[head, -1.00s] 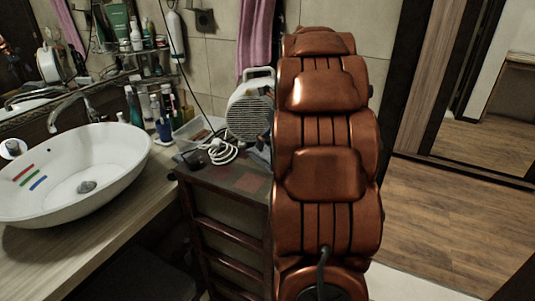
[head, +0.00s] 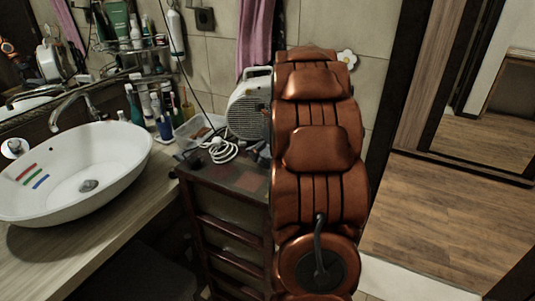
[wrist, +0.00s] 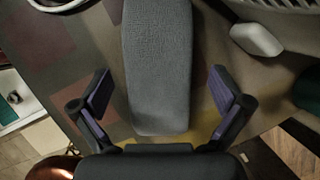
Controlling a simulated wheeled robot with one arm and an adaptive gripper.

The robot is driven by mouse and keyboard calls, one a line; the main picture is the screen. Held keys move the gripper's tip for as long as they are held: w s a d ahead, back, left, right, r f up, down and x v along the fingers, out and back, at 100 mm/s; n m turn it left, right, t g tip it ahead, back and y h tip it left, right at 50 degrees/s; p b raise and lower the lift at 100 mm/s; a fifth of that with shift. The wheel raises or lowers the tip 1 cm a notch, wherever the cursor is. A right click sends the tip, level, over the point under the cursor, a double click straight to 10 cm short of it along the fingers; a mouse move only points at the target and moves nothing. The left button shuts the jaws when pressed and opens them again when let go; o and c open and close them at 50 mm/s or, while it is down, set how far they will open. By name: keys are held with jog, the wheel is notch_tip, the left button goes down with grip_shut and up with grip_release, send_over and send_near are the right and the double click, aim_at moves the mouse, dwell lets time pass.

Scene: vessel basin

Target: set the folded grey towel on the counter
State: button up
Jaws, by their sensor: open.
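The folded grey towel (wrist: 157,70) lies as a long narrow strip on the patterned top of a dark stand (wrist: 65,65) in the wrist view. My gripper (wrist: 163,90) is open, with one finger on each side of the towel's near end. Gaps show between the fingers and the towel. In the head view my copper arm hides the gripper and the towel. The wooden counter (head: 95,240) is on the left, with a white basin (head: 115,160) on it.
On the stand (head: 235,178) are a white fan heater (head: 250,108) and a coiled white cable (head: 222,151). Bottles (head: 150,105) and a blue cup (head: 165,128) stand behind the basin. The counter's front strip is bare. Open floor (head: 440,220) lies to the right.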

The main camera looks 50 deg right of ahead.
aim_at(268, 150)
jog(key=c, duration=1.3)
jog(key=shift+c, duration=0.2)
jog(key=shift+r, duration=0.1)
jog(key=shift+r+b, duration=0.45)
jog(key=shift+r, duration=1.05)
jog(key=shift+s+a+r, duration=0.1)
jog(key=shift+s+r, duration=0.05)
jog(key=shift+r, duration=0.05)
jog(key=s+a+b, duration=0.1)
jog(key=s+a, duration=0.2)
jog(key=s, duration=0.1)
jog(key=s+a+r+b, duration=0.1)
jog(key=s+a, duration=0.3)
jog(key=s+a+b, duration=0.1)
jog(key=s+a, duration=0.2)
jog(key=s, duration=0.1)
jog(key=shift+a+r, duration=0.15)
jog(key=shift+r, duration=0.05)
